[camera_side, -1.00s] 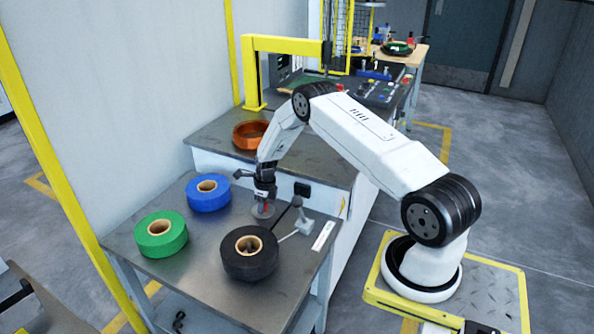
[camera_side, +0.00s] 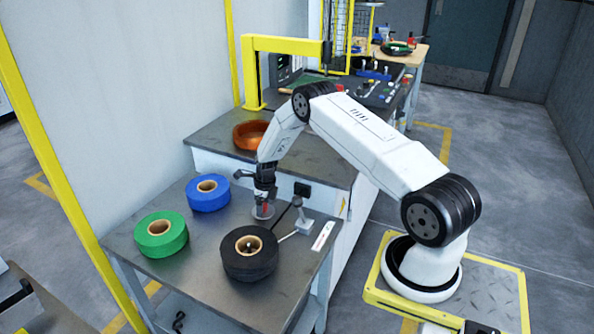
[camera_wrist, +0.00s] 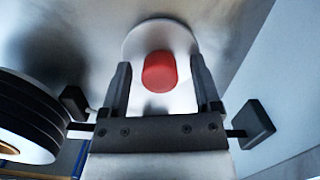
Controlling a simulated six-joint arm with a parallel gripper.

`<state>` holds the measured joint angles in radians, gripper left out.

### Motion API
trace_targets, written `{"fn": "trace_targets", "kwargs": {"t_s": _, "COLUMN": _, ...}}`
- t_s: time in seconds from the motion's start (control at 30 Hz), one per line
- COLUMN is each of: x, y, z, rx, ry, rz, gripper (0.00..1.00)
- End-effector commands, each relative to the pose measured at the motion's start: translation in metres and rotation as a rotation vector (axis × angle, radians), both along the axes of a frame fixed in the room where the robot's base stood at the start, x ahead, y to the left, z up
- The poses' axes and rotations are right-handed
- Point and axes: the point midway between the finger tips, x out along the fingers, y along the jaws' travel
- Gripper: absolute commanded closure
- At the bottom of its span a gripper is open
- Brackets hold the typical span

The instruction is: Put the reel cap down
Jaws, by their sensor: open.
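The reel cap is a pale disc with a red knob (camera_wrist: 160,72). In the wrist view its disc (camera_wrist: 135,42) lies flat against the metal table. In the side view the reel cap (camera_side: 263,212) sits on the table behind the black reel. My gripper (camera_side: 264,198) is directly above it, pointing down. In the wrist view the fingers of my gripper (camera_wrist: 160,82) are open, one on each side of the red knob. A gap shows between the knob and the fingers. The far side of the cap is hidden.
The black reel (camera_side: 250,263) stands close in front of the cap. A blue reel (camera_side: 208,197) and a green reel (camera_side: 160,240) stand to the left. A small grey stand (camera_side: 302,220) is close on the right. Bare tabletop (camera_side: 205,255) lies between the reels.

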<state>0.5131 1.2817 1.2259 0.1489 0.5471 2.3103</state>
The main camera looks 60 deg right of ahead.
Motion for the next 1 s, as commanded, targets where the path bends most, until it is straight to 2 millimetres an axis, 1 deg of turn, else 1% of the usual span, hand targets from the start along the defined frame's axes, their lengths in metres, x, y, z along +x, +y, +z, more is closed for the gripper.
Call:
{"fn": "trace_targets", "kwargs": {"t_s": 0.17, "x": -0.001, "y": 0.000, "z": 0.010, "rx": 0.000, "ry": 0.000, "rz": 0.000, "gripper": 0.19}}
{"fn": "trace_targets", "kwargs": {"t_s": 0.33, "x": -0.002, "y": -0.001, "z": 0.027, "rx": -0.001, "ry": -0.001, "rz": 0.000, "gripper": 0.19}}
{"fn": "trace_targets", "kwargs": {"t_s": 0.8, "x": -0.010, "y": -0.002, "z": 0.087, "rx": -0.001, "ry": 0.000, "rz": 0.000, "gripper": 0.19}}
{"fn": "trace_targets", "kwargs": {"t_s": 1.0, "x": -0.013, "y": -0.003, "z": 0.108, "rx": -0.001, "ry": 0.001, "rz": 0.000, "gripper": 0.19}}
